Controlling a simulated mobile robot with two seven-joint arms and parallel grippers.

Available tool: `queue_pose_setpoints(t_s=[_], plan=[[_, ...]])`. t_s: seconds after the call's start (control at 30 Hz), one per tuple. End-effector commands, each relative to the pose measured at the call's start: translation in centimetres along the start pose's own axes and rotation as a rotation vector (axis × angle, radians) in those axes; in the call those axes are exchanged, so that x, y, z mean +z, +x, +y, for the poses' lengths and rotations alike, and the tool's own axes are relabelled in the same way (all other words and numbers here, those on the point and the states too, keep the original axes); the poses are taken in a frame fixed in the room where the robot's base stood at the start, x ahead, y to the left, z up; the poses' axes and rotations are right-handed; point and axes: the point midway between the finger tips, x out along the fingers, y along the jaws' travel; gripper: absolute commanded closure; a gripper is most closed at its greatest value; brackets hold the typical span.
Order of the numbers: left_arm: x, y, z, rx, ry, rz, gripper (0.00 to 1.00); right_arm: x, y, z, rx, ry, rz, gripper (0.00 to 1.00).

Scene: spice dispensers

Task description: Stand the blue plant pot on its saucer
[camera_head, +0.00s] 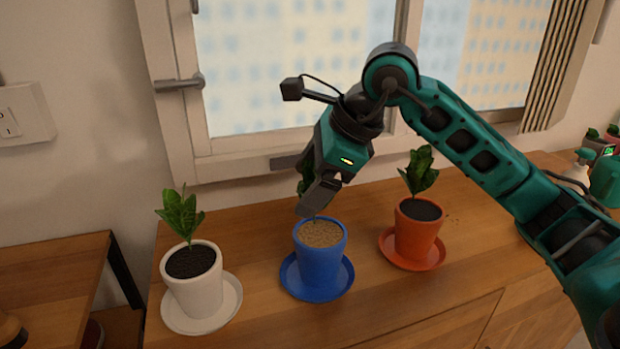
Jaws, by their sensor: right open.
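The blue plant pot (320,262) stands upright on its blue saucer (303,292) in the middle of the wooden cabinet top. It holds light brown soil, and a plant (305,170) shows partly behind my gripper. My right gripper (318,200) is just above the pot's back rim, pointing down. It is open, with nothing seen held in it. The fingers hide part of the plant, and I cannot tell whether they touch the rim. My left gripper is not in view.
A white pot (196,290) on a white saucer (228,303) stands to the left. An orange pot (417,236) on an orange saucer (393,252) stands to the right. The window (290,70) is close behind. A spray bottle (580,165) is at the far right.

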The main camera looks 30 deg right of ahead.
Motion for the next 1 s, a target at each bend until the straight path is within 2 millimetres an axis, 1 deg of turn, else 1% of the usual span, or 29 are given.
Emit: queue_pose_setpoints(t_s=[0.13, 0.23, 0.37, 0.6, 0.7, 0.83, 1.0], plan=[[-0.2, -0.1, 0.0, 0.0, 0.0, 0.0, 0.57, 0.1, -0.2, -0.1, 0.0, 0.0, -0.001, 0.17], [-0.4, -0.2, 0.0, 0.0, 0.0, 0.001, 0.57, 0.1, -1.0, -0.2, -0.003, 0.0, -0.001, 0.17], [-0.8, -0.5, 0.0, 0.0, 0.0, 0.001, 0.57, 0.2, -3.4, -0.2, -0.006, 0.0, 0.001, 0.17], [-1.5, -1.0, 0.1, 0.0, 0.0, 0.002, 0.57, 0.2, -8.7, -0.2, -0.005, 0.001, 0.0, 0.17], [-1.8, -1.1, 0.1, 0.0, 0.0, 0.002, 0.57, 0.2, -10.3, -0.2, -0.005, 0.001, -0.001, 0.17], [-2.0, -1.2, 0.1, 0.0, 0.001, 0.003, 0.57, 0.1, -11.7, -0.1, -0.002, 0.001, 0.0, 0.17], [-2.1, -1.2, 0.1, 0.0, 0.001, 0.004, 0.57, 0.1, -12.2, -0.1, 0.0, 0.0, 0.0, 0.17]])
